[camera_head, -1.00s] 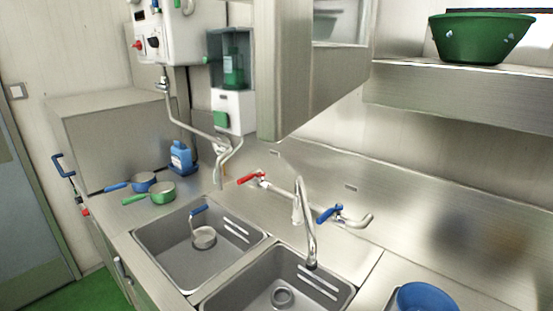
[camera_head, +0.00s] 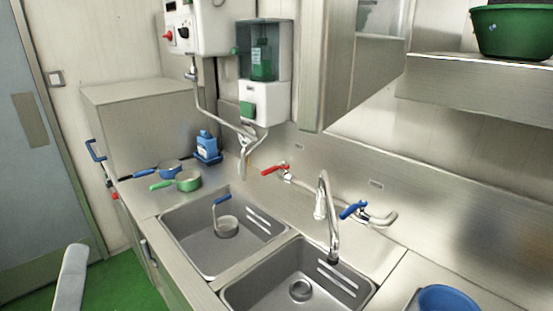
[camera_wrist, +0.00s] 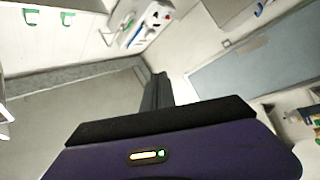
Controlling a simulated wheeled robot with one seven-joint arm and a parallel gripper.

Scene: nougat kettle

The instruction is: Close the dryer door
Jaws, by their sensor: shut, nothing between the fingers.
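A steel wall cabinet (camera_head: 368,62) hangs above the sinks in the head view. Its tall steel front panel (camera_head: 316,60) stands at the left of an opening with pale contents behind. It may be the dryer door, but I cannot tell for sure. My gripper (camera_wrist: 157,82) shows in the wrist view as dark fingers beyond a purple body. It is shut and empty, pointing into open room, and touches nothing that I can see. It is not in the head view, where only a pale part of my arm shows at the lower left.
Two sinks (camera_head: 185,262) sit in the steel counter, with a faucet (camera_head: 324,205) between them. A soap dispenser (camera_head: 262,104) and a white control box (camera_head: 207,28) hang on the wall. A green bowl (camera_head: 512,38) stands on the right shelf. Green floor (camera_head: 120,280) is clear at lower left.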

